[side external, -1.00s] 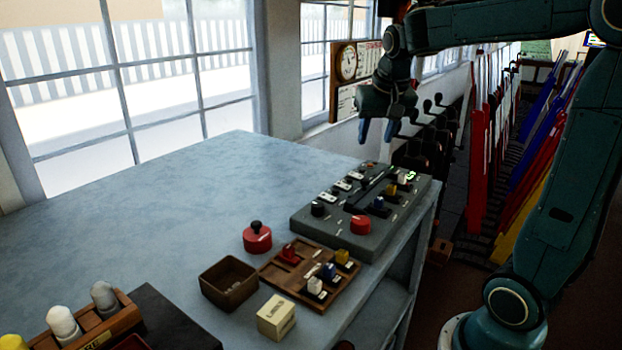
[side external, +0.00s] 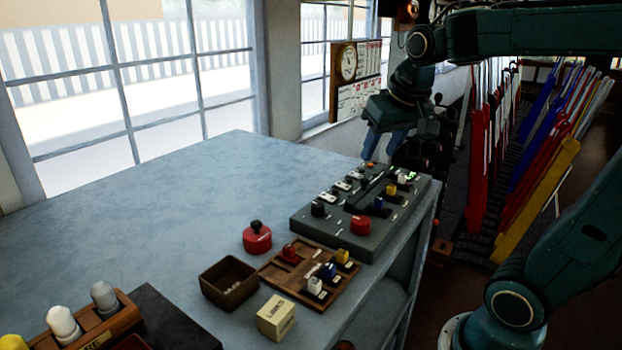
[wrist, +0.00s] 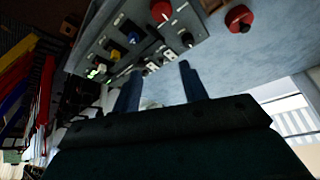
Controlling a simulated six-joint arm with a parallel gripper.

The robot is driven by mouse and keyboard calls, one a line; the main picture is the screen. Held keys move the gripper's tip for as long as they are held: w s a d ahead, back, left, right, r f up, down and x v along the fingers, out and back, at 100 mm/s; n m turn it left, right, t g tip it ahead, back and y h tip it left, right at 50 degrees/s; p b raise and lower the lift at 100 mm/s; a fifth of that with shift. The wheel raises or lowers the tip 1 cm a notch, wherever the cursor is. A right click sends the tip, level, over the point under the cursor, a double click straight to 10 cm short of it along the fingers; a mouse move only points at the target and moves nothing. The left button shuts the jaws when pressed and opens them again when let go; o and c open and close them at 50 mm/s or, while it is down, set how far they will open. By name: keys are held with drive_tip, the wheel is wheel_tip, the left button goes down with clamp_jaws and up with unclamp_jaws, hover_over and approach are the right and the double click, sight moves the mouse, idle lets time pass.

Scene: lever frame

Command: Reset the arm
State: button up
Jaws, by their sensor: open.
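My gripper (side external: 382,147) is open and empty. In the side view its two blue fingers point down, above and behind the far end of the grey control panel (side external: 335,228). In the wrist view the fingers (wrist: 158,84) are apart, with the panel (wrist: 126,45) beyond them. The panel carries a large red knob (side external: 360,225), a black knob (side external: 318,209), blue, white and yellow-topped switches, and a small green display (side external: 411,176). I cannot tell which part the task calls the arm.
A wooden rack (side external: 330,288) with coloured levers, a brown box (side external: 228,283), a cream block (side external: 276,317) and a red knobbed piece (side external: 257,238) stand on the blue-grey bench (side external: 150,220). Tall coloured levers (side external: 540,190) stand at right.

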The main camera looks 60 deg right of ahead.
drive_tip(key=s+a+f+n+y, duration=0.1)
drive_tip(key=s+a+f+n, duration=0.1)
drive_tip(key=s+a, duration=0.3)
drive_tip(key=s+a+f+n+t+y, duration=0.1)
drive_tip(key=s+a+f+n, duration=0.1)
drive_tip(key=s+a+n, duration=0.1)
drive_tip(key=shift+s+a+f+n, duration=0.25)
drive_tip(key=shift+s+a+n, duration=0.15)
drive_tip(key=shift+s+a, duration=0.6)
